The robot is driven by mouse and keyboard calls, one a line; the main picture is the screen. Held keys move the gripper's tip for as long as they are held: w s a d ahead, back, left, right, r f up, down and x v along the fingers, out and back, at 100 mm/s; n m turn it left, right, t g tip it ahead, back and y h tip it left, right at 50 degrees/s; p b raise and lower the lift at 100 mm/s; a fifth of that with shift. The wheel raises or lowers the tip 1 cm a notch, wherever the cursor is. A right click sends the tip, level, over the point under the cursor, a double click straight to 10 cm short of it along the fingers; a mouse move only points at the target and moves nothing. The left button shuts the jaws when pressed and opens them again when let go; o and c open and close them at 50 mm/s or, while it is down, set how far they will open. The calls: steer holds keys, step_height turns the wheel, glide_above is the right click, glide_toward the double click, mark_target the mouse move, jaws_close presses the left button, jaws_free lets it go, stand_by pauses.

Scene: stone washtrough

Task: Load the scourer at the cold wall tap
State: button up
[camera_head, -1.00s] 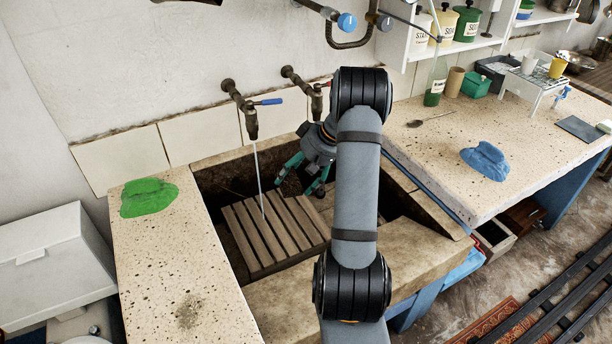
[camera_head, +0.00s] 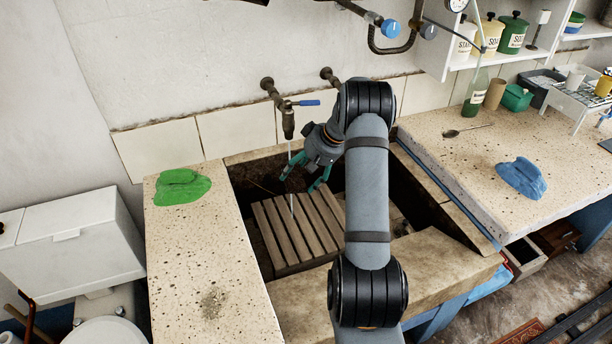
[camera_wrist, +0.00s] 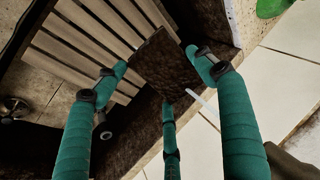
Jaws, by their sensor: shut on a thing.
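The cold wall tap (camera_head: 288,122) has a blue lever (camera_head: 308,103), and a thin white water stream (camera_head: 291,180) falls from it to the slatted board in the trough. My gripper (camera_head: 304,178) hangs below and just right of the tap, pointing down into the trough, close to the stream. In the wrist view my gripper (camera_wrist: 158,62) is shut on a dark brown, rough, flat scourer (camera_wrist: 170,66). The stream (camera_wrist: 205,110) passes near the scourer's lower right edge there; I cannot tell whether it touches. In the head view the scourer cannot be made out against the dark trough.
The stone trough (camera_head: 256,293) has raised walls around a slatted wooden board (camera_head: 286,236). A green cloth (camera_head: 180,187) lies on the left ledge, a blue cloth (camera_head: 522,177) on the right counter. A second pipe (camera_head: 328,75) sits right of the tap, partly behind my arm.

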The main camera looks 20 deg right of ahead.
stand_by(0.6)
steer(key=shift+s+d+f+b, duration=0.1)
steer(key=shift+s+d+b, duration=0.3)
steer(key=shift+s+b, duration=0.1)
steer(key=s+d+b, duration=0.3)
steer(key=s+d, duration=0.1)
steer(key=s, duration=0.1)
steer(key=shift+s+d+r, duration=0.1)
steer(key=shift+s+r, duration=0.05)
steer(key=shift+r, duration=0.05)
stand_by(1.1)
steer(key=s+d+r+p, duration=0.1)
steer(key=s+d+r, duration=0.2)
steer(key=s, duration=0.1)
steer(key=shift+r, duration=0.4)
steer(key=shift+w+d, duration=0.1)
stand_by(0.5)
